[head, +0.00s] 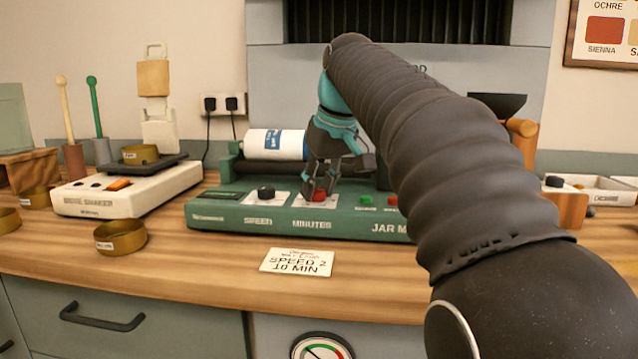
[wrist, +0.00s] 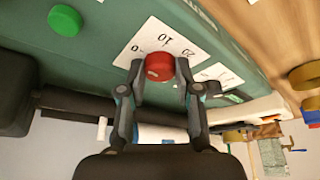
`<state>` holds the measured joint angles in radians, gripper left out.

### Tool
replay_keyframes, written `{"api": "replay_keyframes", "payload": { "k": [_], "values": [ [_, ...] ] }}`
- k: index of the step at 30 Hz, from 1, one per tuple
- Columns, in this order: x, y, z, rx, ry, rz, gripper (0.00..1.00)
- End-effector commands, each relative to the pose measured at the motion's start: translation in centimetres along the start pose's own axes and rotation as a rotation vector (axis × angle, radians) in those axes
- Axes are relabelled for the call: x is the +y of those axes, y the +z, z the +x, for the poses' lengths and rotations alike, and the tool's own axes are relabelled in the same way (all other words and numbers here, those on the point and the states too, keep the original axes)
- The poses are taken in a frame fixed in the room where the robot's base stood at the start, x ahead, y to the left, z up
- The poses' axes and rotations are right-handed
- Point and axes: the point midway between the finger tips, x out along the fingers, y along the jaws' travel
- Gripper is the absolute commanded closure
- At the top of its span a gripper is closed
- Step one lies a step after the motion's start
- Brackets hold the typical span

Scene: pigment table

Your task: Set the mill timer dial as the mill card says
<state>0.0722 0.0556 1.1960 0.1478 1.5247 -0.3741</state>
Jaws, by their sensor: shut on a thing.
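The green jar mill (head: 345,232) stands on the wooden counter, with a black SPEED knob (head: 266,191) and a red MINUTES dial (head: 319,195). My gripper (head: 320,188) points down and is shut on the red dial, which sits between its two fingertips in the wrist view (wrist: 159,67). The white scale plate (wrist: 150,36) there shows 10, 20 and part of a 0. I cannot make out the dial's pointer. The mill card (head: 297,262) lies flat in front of the mill and reads "SPEED 2, 10 MIN".
A green button (head: 365,200) and a red button (head: 392,201) sit right of the dial. A white jar (head: 273,144) lies on the rollers behind. A cream shaker (head: 127,190) and a brass tin (head: 121,236) stand left. My arm hides the mill's right end.

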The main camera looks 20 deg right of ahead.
Motion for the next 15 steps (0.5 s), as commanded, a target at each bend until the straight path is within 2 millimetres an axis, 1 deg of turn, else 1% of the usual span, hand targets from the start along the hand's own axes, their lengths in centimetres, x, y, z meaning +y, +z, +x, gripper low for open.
{"api": "replay_keyframes", "payload": {
  "k": [5, 15],
  "values": [
    [-0.21, -0.06, -0.15, -0.001, 0.043, 0.102, 1.00],
    [-0.45, -0.13, 0.08, -0.001, 0.163, 0.392, 1.00]
  ]
}}
